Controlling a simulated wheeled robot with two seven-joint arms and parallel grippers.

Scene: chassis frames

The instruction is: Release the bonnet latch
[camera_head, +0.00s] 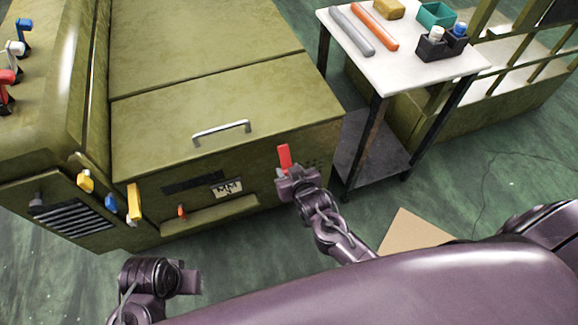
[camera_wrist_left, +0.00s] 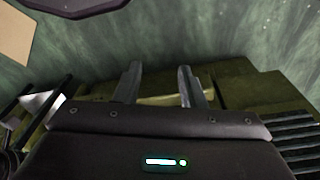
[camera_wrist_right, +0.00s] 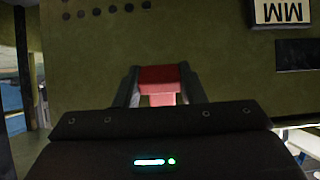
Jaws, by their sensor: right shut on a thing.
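A red latch handle (camera_head: 284,156) sticks up on the front panel of the olive chassis, at the right end. My right gripper (camera_head: 290,175) is shut on this red handle. The right wrist view shows the red handle (camera_wrist_right: 160,84) between its two fingers, against the olive panel. The olive bonnet (camera_head: 215,108) lies closed above the panel, with a metal grab handle (camera_head: 221,128) on top. My left gripper (camera_head: 190,281) hangs in front of the chassis at lower left, touching nothing. In the left wrist view its fingers (camera_wrist_left: 158,85) are apart with nothing between them.
Yellow handles (camera_head: 134,203) and a small orange lever (camera_head: 182,212) sit on the front panel, left of the red one. A white-topped cart (camera_head: 405,62) with tools stands right of the chassis. A cardboard piece (camera_head: 412,230) lies on the green floor.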

